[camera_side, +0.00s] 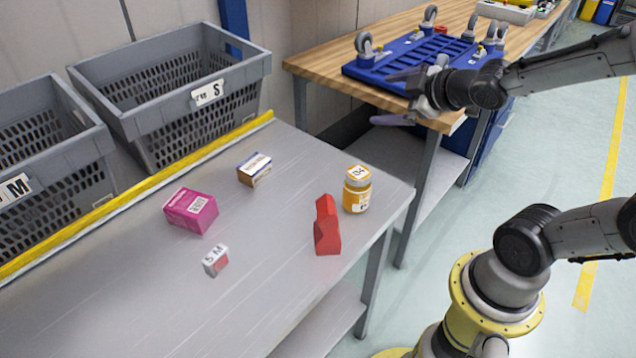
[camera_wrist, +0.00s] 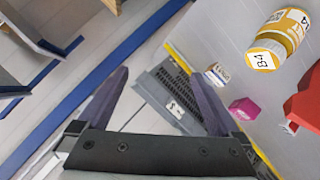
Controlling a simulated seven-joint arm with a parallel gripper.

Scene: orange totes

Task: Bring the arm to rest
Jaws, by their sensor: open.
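My gripper (camera_side: 398,97) is at the upper right of the side view, raised beside the near edge of the wooden bench. Its two fingers are spread apart with nothing between them. In the wrist view the open fingers (camera_wrist: 160,82) frame bare wall, floor and part of a grey crate. My gripper is well away from the items on the grey table. I cannot tell whether it touches the blue plate behind it.
The grey table (camera_side: 270,260) holds a yellow jar (camera_side: 357,190), a red block (camera_side: 326,228), a magenta box (camera_side: 190,211), a brown-white box (camera_side: 254,170) and a small white-red cube (camera_side: 215,261). Grey crates (camera_side: 170,90) stand behind. A blue wheeled plate (camera_side: 410,57) lies on the wooden bench (camera_side: 330,65).

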